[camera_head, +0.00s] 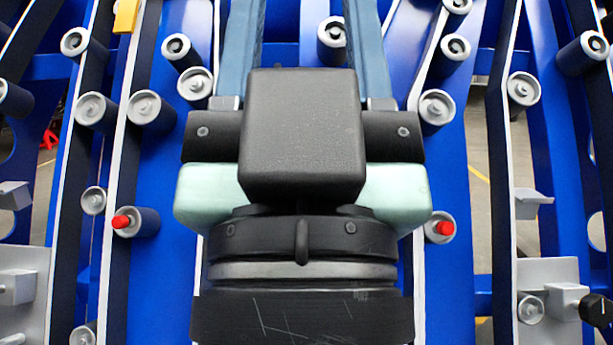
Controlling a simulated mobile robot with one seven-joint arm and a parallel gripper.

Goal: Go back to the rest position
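My gripper (305,25) reaches up the middle of the head view, with its black and pale green body in front. Its two blue-grey fingers stand wide apart and run out of the top edge, so the tips are cut off. Nothing shows held between the visible parts of the fingers. The blue harvester chassis (165,265) fills the background behind my gripper. The gripper body hides the middle of it.
Black belts with pale edges and several grey-ended rollers (145,107) line both sides. Red caps sit on a left roller (121,221) and a right roller (445,228). Grey brackets stand at both edges, with a black knob (597,310) at lower right. Floor shows through gaps.

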